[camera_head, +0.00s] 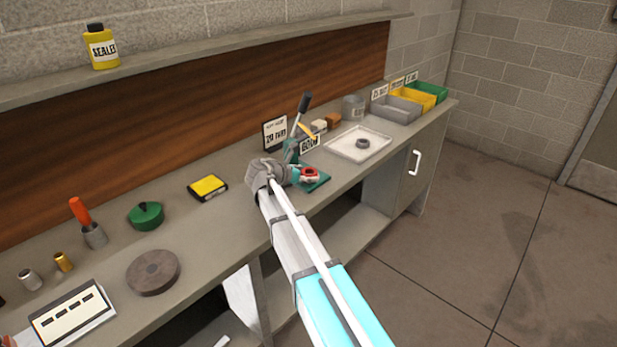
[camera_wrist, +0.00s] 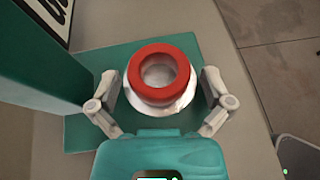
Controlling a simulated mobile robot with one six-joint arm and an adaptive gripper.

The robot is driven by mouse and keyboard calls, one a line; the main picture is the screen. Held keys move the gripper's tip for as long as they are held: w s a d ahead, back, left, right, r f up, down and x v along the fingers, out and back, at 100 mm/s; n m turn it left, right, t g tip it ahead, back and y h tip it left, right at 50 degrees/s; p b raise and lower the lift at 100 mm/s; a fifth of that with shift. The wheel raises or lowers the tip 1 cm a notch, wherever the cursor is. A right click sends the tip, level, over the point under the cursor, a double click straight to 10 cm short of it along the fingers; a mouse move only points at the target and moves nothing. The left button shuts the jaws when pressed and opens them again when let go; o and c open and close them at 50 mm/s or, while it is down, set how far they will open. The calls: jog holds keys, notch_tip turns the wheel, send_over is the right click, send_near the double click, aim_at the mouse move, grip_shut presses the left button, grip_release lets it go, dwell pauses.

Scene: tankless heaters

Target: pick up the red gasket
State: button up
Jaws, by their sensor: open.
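The red gasket (camera_wrist: 158,73) is a thick ring resting on a round white seat on a green base plate (camera_wrist: 85,133). In the head view the gasket (camera_head: 310,174) shows small at the foot of a green lever press (camera_head: 291,148). My gripper (camera_wrist: 160,95) is open in the wrist view, with one finger on each side of the gasket and seat. I cannot tell whether the fingers touch the seat. In the head view my gripper (camera_head: 290,175) is beside the press, and its fingers are hard to make out.
A white tray (camera_head: 338,150) with a dark ring (camera_head: 363,144) lies to the right. Grey (camera_head: 397,110), yellow (camera_head: 411,98) and green (camera_head: 432,91) bins stand at the far end. A yellow-black box (camera_head: 207,187) and a green round object (camera_head: 146,215) sit left. The press column (camera_wrist: 40,60) rises close by.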

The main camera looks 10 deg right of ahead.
dwell(0.4)
jog(key=c, duration=1.1)
jog(key=shift+o, duration=0.2)
jog(key=shift+r, duration=0.15)
notch_tip(320, 180, up, 3)
jog(key=p, duration=0.3)
jog(key=shift+f, duration=0.2)
jog(key=s+d+r+p, duration=0.2)
jog(key=s+r+p, duration=0.8)
jog(key=s, duration=0.4)
jog(key=shift+s, duration=0.1)
